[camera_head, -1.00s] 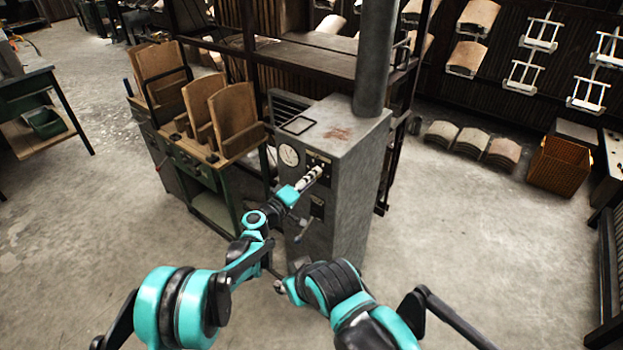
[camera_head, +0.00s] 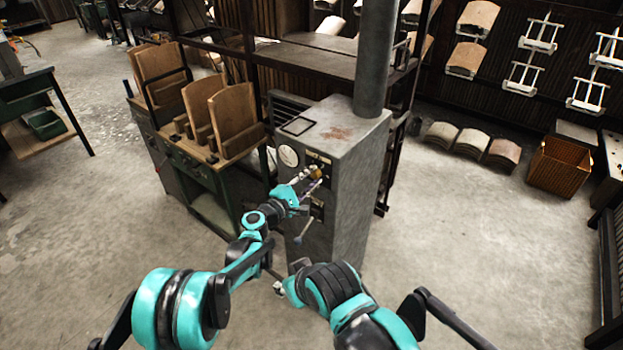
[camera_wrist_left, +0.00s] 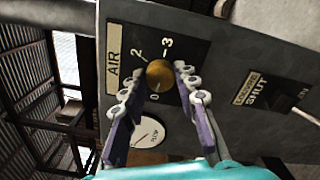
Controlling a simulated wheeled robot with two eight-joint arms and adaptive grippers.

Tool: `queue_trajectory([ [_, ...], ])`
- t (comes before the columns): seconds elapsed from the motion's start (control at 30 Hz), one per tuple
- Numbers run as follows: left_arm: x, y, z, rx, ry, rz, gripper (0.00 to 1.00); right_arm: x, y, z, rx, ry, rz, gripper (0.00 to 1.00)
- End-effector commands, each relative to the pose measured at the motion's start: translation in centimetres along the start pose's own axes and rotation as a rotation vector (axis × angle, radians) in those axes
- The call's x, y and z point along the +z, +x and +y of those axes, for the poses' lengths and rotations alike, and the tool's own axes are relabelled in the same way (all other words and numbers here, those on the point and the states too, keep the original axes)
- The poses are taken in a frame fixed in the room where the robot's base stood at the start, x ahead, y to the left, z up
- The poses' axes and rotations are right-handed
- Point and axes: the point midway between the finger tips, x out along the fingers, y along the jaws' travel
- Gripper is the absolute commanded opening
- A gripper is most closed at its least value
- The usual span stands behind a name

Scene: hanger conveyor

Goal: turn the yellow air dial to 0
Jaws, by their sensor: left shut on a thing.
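The yellow air dial (camera_wrist_left: 159,74) is a round knob on a dark plate marked AIR, with 0, 2 and 3 visible around it. A faint mark on its lower face is too small to read surely. My left gripper (camera_wrist_left: 159,79) is shut on the dial, one finger on each side. In the head view the dial (camera_head: 317,172) sits on the upper front of a grey cabinet (camera_head: 345,200), with my left gripper (camera_head: 311,179) at it.
A round white gauge (camera_head: 288,156) sits left of the dial. A lever (camera_head: 303,231) sticks out lower on the cabinet. A bench with wooden chair backs (camera_head: 203,110) stands close on the left.

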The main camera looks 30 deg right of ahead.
Motion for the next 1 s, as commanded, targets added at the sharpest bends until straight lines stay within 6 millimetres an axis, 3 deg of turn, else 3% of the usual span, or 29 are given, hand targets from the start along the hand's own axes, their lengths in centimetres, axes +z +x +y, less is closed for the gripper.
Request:
queue_trajectory([
  [0.3,-0.07,-0.01,0.05,0.001,-0.100,0.001,0.01,0.02,0.02,0.00,0.000,0.000,0.000,0.40],
  [0.8,-0.07,-0.01,0.04,0.001,-0.115,0.001,0.01,0.02,0.03,0.00,0.000,0.000,0.000,0.40],
  [0.83,-0.07,-0.01,0.04,0.001,-0.115,0.001,0.38,0.02,0.03,0.00,0.000,0.000,0.000,0.40],
  [0.9,-0.06,-0.01,0.04,0.000,-0.115,0.001,0.51,0.02,0.03,0.00,0.000,0.000,0.000,0.40],
  [1.0,-0.05,-0.01,0.03,0.000,-0.115,0.001,0.51,0.02,0.03,0.00,0.000,0.000,0.000,0.40],
])
